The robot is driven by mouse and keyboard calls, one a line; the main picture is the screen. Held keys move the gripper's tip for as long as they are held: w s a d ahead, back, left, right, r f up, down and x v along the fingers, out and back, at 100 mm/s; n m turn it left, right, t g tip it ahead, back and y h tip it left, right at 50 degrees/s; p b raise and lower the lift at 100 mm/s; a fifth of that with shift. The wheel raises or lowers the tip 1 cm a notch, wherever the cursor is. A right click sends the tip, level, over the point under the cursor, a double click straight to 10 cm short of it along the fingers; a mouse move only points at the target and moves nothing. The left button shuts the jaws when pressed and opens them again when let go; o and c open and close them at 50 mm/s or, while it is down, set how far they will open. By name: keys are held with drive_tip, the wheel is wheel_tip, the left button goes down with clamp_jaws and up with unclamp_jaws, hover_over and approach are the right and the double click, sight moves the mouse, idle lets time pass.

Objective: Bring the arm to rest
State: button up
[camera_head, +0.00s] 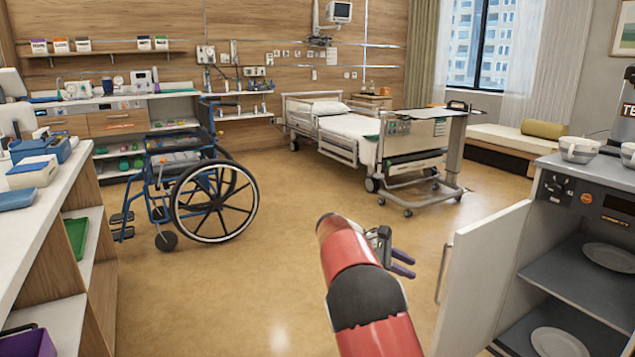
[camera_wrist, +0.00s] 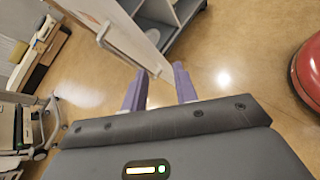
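My gripper (camera_head: 403,263) is at the end of my red and black arm, out over open floor in the head view. Its two purple fingers stand apart with nothing between them. In the wrist view my gripper (camera_wrist: 160,88) also shows open and empty, with floor and the cabinet door's edge beyond the fingertips. The open white cabinet door (camera_head: 481,285) is just to the right of my gripper in the head view; they look apart. The same door (camera_wrist: 120,35) is beyond the fingers in the wrist view.
The open cabinet (camera_head: 575,262) at right holds plates on its shelves. A wheelchair (camera_head: 190,190) stands at left, beyond a white-topped counter (camera_head: 45,215). A bed (camera_head: 350,130) with an overbed table (camera_head: 440,113) is at the back. The middle floor (camera_head: 275,260) is clear.

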drive_tip(key=s+d+r+m+y, duration=0.2)
drive_tip(key=s+r+m+y, duration=0.25)
drive_tip(key=s, duration=0.45)
drive_tip(key=s+a+m+t+y, duration=0.2)
drive_tip(key=s+m, duration=0.1)
drive_tip(key=s, duration=0.7)
drive_tip(key=s+a+m+t+y, duration=0.2)
drive_tip(key=s+a+m+y, duration=0.1)
drive_tip(key=s, duration=0.7)
drive_tip(key=s+a+m+t+y, duration=0.2)
drive_tip(key=s+a+m, duration=0.1)
drive_tip(key=s, duration=0.7)
drive_tip(key=shift+s+f+y, duration=0.15)
drive_tip(key=shift+f+y, duration=0.2)
drive_tip(key=shift+f, duration=0.05)
drive_tip(key=shift+d+m, duration=0.2)
drive_tip(key=shift+m, duration=0.05)
